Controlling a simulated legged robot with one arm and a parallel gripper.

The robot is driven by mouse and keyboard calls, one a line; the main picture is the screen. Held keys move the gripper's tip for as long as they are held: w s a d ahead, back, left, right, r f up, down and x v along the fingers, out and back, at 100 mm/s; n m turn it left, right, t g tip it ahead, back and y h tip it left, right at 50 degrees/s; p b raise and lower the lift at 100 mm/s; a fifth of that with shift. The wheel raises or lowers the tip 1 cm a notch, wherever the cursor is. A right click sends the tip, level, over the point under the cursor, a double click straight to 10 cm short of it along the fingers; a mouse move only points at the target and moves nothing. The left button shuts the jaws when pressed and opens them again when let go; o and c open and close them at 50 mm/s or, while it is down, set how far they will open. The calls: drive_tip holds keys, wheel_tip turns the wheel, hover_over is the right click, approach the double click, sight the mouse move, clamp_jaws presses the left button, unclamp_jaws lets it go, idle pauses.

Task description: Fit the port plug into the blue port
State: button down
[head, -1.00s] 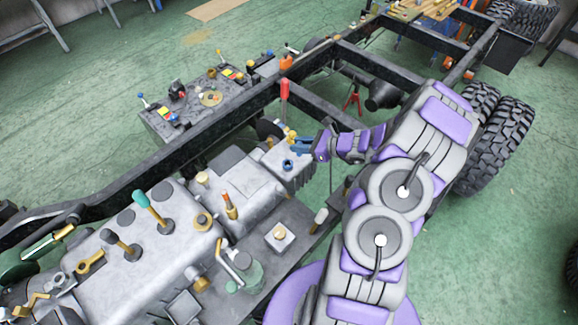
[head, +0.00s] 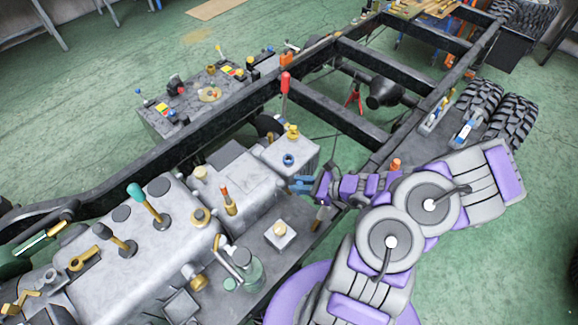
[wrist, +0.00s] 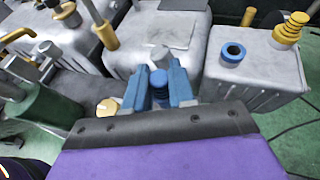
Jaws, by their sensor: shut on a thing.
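The blue port (head: 289,160) is a small blue ring with a dark opening on top of a grey metal box. In the wrist view the port (wrist: 232,52) lies to the right of my gripper and farther off. I cannot make out the plug in the head view.
A yellow stepped plug (head: 292,132) stands on the grey box (wrist: 265,75) behind the port. A red-handled lever (head: 286,83) rises behind it. Other grey housings carry levers and brass fittings on the left. A black chassis rail (head: 330,114) runs behind.

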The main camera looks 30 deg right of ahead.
drive_tip(key=shift+w+a, duration=0.15)
drive_tip(key=shift+a, duration=0.1)
drive_tip(key=shift+w, duration=0.35)
drive_tip(key=b, duration=0.3)
hover_over(289, 154)
drive_tip(key=s+a, duration=0.1)
drive_tip(key=s, duration=0.2)
drive_tip(key=shift+s+a+f, duration=0.15)
drive_tip(key=shift+s+f, duration=0.05)
drive_tip(key=shift+f, duration=0.5)
drive_tip(key=shift+w, duration=0.75)
drive_tip(key=f, duration=0.2)
drive_tip(key=f+b, duration=0.1)
drive_tip(key=shift+d+f, duration=0.25)
drive_tip(key=shift+f, duration=0.05)
drive_tip(key=shift+r, duration=0.1)
drive_tip(key=c, duration=0.9)
unclamp_jaws()
drive_tip(key=shift+c, duration=0.2)
